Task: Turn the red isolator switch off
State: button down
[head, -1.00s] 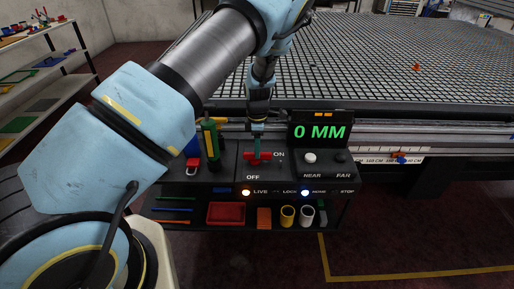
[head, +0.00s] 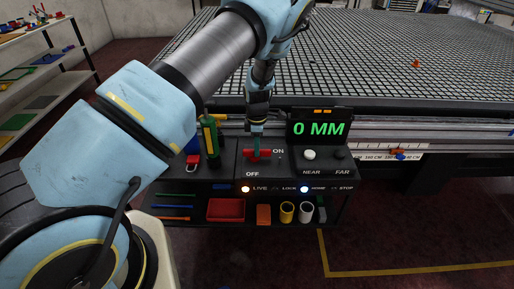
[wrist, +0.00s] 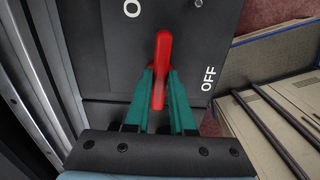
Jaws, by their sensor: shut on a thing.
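The red isolator switch (head: 259,155) is a red handle on the black control panel between the ON and OFF labels. In the wrist view the red handle (wrist: 162,62) points up the picture, with its lower part between my gripper's teal fingers. The OFF label (wrist: 209,78) is to its right, and part of another label shows at the upper left. My gripper (head: 257,148) reaches down onto the switch from above. In the wrist view my gripper (wrist: 160,88) is shut on the handle, with one finger on each side.
A display (head: 315,129) reads 0 MM on the panel's right, above a white knob (head: 309,154). A green-and-yellow bottle-like item (head: 210,139) and a red padlock (head: 193,160) are to the left. A shelf below holds a red tray (head: 226,209) and cups. The grid table (head: 370,70) lies behind.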

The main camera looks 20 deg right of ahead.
aim_at(254, 158)
jog(key=shift+m+b, duration=0.3)
jog(key=m+b, duration=0.1)
jog(key=m, duration=0.1)
jog(key=shift+s+f+m+b, duration=0.1)
jog(key=shift+s+m+b, duration=0.05)
jog(key=shift+m+b, duration=0.2)
jog(key=m+b, duration=0.1)
jog(key=m, duration=0.1)
jog(key=m+b, duration=0.2)
jog(key=m, duration=0.1)
jog(key=shift+s+a, duration=0.15)
jog(key=shift+a, duration=0.05)
jog(key=m+b, duration=0.2)
jog(key=m, duration=0.3)
jog(key=shift+a, duration=0.2)
jog(key=m+b, duration=0.1)
jog(key=m, duration=0.3)
jog(key=shift+a+m+b, duration=0.2)
jog(key=shift+m+b, duration=0.05)
jog(key=shift+b, duration=0.1)
jog(key=c, duration=0.8)
grip_release()
jog(key=shift+o, duration=0.2)
notch_tip(254, 158, up, 11)
jog(key=b, duration=0.2)
